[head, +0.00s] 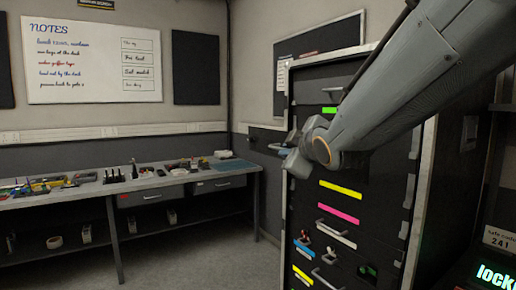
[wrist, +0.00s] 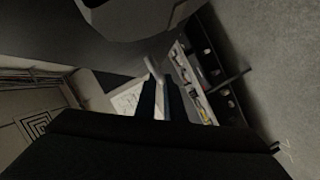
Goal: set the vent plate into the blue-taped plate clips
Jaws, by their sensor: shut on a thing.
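My gripper (head: 292,150) is at the left front of the tall dark cabinet, at the end of my arm. In the wrist view its two dark fingers (wrist: 161,98) are close together, shut on a small pale grey piece (wrist: 153,70) at their tips. Most of that piece is hidden, and I cannot tell whether it is the vent plate.
The cabinet (head: 345,87) has more tape strips and several handles, including a pink strip (head: 338,215). A workbench (head: 130,186) with loose tools stands at the left under a notes board (head: 93,60). The floor (head: 200,255) between them is clear.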

